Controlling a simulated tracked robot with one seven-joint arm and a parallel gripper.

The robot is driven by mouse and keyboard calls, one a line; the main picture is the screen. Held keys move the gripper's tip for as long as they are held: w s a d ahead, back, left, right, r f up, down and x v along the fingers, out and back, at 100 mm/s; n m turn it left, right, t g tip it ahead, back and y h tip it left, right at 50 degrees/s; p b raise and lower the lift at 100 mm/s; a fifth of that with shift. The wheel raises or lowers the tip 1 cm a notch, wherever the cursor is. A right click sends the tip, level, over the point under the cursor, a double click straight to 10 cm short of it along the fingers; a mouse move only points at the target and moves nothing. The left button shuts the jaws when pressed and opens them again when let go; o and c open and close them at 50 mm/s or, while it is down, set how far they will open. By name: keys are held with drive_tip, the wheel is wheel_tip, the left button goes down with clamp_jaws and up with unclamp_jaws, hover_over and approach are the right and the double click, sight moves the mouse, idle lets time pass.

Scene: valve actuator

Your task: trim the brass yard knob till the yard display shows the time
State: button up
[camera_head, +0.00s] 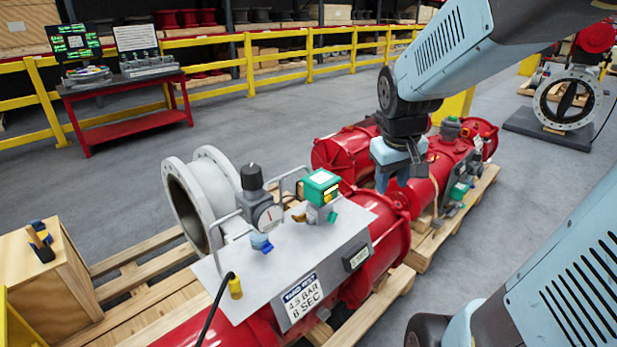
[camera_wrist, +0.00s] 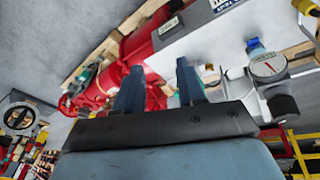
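A small brass-coloured part (camera_head: 299,216), likely the brass yard knob, shows beside the green-topped valve unit (camera_head: 321,187) on the grey panel (camera_head: 225,284). A sign (camera_head: 302,297) reads YARD TEST, 4.5 BAR, 6 SEC. My gripper (camera_head: 395,180) points down, right of and apart from the panel. In the wrist view my gripper (camera_wrist: 159,72) has its fingers apart with nothing held.
A pressure gauge (camera_head: 268,217) with a dark-topped regulator and a blue fitting (camera_head: 261,242) stand on the panel. Red actuator cylinders (camera_head: 345,156) lie on pallets around it. A wooden crate (camera_head: 40,280) is at left. A red bench (camera_head: 125,101) stands behind.

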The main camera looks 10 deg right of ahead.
drive_tip(key=w+d+f+n+g, duration=0.1)
drive_tip(key=w+d+f+g, duration=0.15)
drive_tip(key=w+f, duration=0.45)
drive_tip(key=t+y, duration=0.9)
drive_tip(key=y, duration=0.3)
approach(333, 218)
drive_tip(key=shift+n, duration=0.4)
drive_tip(key=x, duration=0.5)
drive_tip(key=w+x, duration=0.1)
drive_tip(key=x, duration=0.1)
drive_tip(key=shift+d, duration=0.2)
drive_tip(key=shift+r, duration=0.1)
clamp_jaws()
